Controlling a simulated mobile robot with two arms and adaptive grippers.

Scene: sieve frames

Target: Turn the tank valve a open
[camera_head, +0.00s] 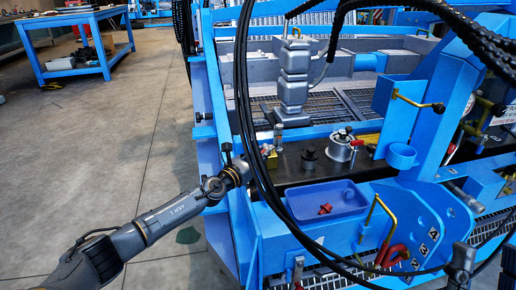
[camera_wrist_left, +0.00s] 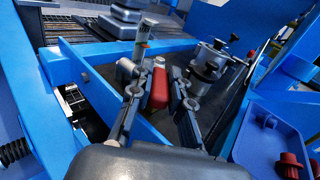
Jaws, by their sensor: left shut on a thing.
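My left gripper (camera_head: 250,162) reaches in from the left to the near left corner of the dark deck of a blue machine. I take the red handle to be the tank valve's. A small brass fitting (camera_head: 271,159) shows beside the gripper in the head view. The gripper hides much of the valve.
A silver pot with a black knob (camera_head: 341,148) and a dark knob (camera_head: 309,158) stand to the right on the deck. A blue tray (camera_head: 316,204) with a red part is in front. Black hoses (camera_head: 243,110) hang close beside the gripper.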

